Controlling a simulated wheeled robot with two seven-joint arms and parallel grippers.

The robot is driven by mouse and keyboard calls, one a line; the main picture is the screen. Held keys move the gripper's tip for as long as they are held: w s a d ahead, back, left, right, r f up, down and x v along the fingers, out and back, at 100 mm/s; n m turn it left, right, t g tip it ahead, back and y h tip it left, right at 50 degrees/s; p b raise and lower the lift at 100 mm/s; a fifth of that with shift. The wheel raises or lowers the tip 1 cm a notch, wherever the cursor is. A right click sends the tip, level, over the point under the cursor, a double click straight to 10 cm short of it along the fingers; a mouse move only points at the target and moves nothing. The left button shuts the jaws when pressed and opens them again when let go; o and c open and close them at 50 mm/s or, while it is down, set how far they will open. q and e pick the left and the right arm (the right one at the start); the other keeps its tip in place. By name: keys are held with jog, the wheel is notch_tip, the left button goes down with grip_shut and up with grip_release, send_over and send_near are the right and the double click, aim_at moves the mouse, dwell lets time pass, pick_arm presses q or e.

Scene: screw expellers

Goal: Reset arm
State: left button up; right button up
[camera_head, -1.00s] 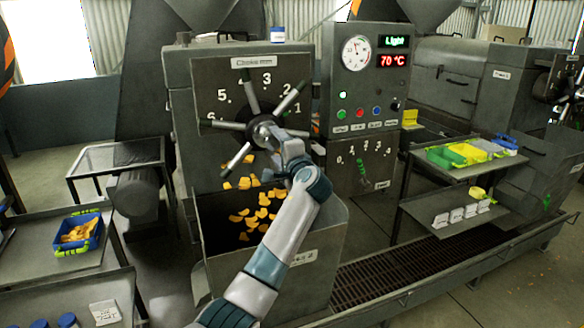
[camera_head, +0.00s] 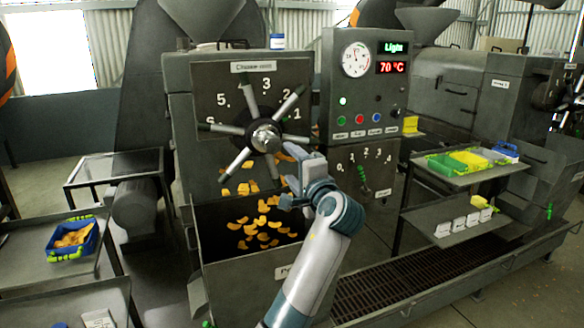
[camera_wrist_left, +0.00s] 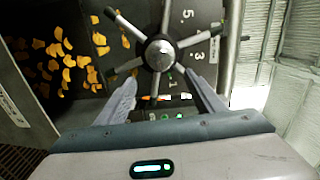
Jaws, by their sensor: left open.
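My left gripper (camera_head: 296,168) is in front of the press, just below and right of the choke handwheel (camera_head: 265,138). In the left wrist view my left gripper (camera_wrist_left: 166,92) has its two fingers spread apart with nothing between them. The handwheel (camera_wrist_left: 160,54), with its round hub and several spokes, lies beyond the fingertips and looks apart from them. In the head view the hub and most spokes are uncovered. My right gripper is not in view.
Orange pieces (camera_head: 262,222) fall in the press opening behind my arm. A control panel (camera_head: 366,85) with lit display stands to the right. A blue crate (camera_head: 72,240) is on the left shelf, and coloured trays (camera_head: 468,160) are on the right one.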

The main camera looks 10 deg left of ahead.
pick_arm(q)
notch_tip(320, 180, down, 33)
jog(key=w+d+m+g+h, duration=0.1)
jog(key=m+g+h, duration=0.1)
jog(key=h, duration=0.3)
jog(key=s+f+g+h, duration=0.1)
jog(key=s+f, duration=0.3)
jog(key=f, duration=0.6)
jog(key=s+f+n+g+h, duration=0.1)
jog(key=s+f+g, duration=0.1)
jog(key=s+f, duration=0.5)
jog(key=s+f+g+h, duration=0.1)
jog(key=s+f, duration=0.1)
jog(key=f, duration=1)
jog(key=s+a+f+n+g+h, duration=0.1)
jog(key=s+a+f+n+g, duration=0.15)
jog(key=s+f, duration=1.3)
jog(key=s+a+f+n+g, duration=0.1)
jog(key=s+f, duration=0.4)
jog(key=s, duration=1)
jog(key=s+a+f+n+g, duration=0.2)
jog(key=s+a+f+n, duration=0.1)
jog(key=s, duration=1.3)
jog(key=s+a+f+n+g+h, duration=0.1)
jog(key=s+a+f+n+g, duration=0.1)
jog(key=s+f, duration=0.6)
jog(key=s+a+n, duration=0.1)
jog(key=s, duration=0.6)
jog(key=shift+s+a, duration=0.15)
jog(key=shift+a, duration=0.2)
